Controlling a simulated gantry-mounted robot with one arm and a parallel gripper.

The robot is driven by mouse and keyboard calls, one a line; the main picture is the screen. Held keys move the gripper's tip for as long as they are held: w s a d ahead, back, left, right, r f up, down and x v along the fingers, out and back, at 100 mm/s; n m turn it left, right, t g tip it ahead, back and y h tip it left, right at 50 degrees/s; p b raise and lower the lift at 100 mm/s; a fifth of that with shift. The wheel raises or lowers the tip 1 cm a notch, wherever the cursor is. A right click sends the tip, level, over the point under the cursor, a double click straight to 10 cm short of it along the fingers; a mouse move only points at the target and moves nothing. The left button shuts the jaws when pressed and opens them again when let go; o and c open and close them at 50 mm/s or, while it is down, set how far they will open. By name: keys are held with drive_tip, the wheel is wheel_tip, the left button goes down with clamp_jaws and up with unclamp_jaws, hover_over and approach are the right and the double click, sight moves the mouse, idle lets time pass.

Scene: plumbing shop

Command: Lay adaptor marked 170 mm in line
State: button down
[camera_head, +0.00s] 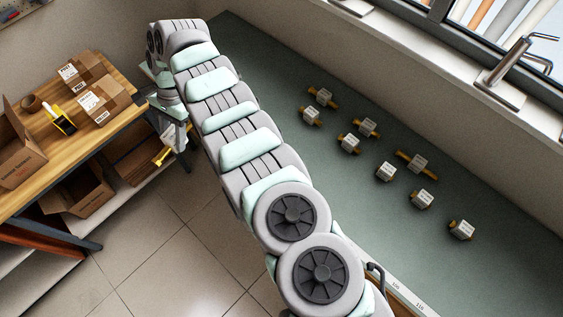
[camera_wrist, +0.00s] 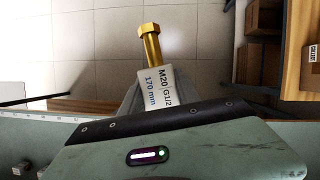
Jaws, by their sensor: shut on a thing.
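My gripper (camera_wrist: 156,88) is shut on a brass adaptor (camera_wrist: 150,42) with a pale label reading "M20 G1/2" and "170 mm". In the wrist view, its hex head points away from my gripper, over the tiled floor. In the head view, the held adaptor (camera_head: 164,156) shows as a small brass piece below my wrist, beside the wooden workbench. Its other end is hidden by my gripper. Several other labelled brass adaptors (camera_head: 386,171) lie spread on the green counter (camera_head: 300,150); their labels are too small to read.
A numbered scale strip (camera_head: 408,296) runs along the counter's front edge, partly behind my arm. The wooden workbench (camera_head: 118,122) at left carries cardboard boxes (camera_head: 103,100) and a tape dispenser (camera_head: 60,120). A tap (camera_head: 508,68) stands by the window.

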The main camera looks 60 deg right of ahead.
drive_tip(key=s+d+f+m+t, duration=0.1)
drive_tip(key=s+d+m, duration=0.15)
drive_tip(key=d, duration=0.25)
drive_tip(key=s+d+f+m+t, duration=0.1)
drive_tip(key=d+f+m, duration=0.15)
drive_tip(key=d, duration=0.25)
drive_tip(key=m+t+h+b, duration=0.3)
drive_tip(key=m+h, duration=0.2)
drive_tip(key=m, duration=1.1)
hover_over(303, 162)
drive_tip(key=s, duration=0.2)
wheel_tip(303, 162, down, 8)
drive_tip(key=f, duration=0.4)
drive_tip(key=f+p, duration=0.1)
drive_tip(key=f, duration=0.4)
drive_tip(key=f+p, duration=0.1)
drive_tip(key=f, duration=0.3)
drive_tip(key=shift+w+a+f, duration=0.15)
drive_tip(key=shift+w+f, duration=0.1)
drive_tip(key=shift+f, duration=0.05)
drive_tip(key=shift+n, duration=0.3)
drive_tip(key=shift+f+p, duration=0.45)
drive_tip(key=shift+f, duration=2.15)
drive_tip(key=shift+f, duration=0.2)
drive_tip(key=c, duration=0.9)
unclamp_jaws()
drive_tip(key=shift+r, duration=0.15)
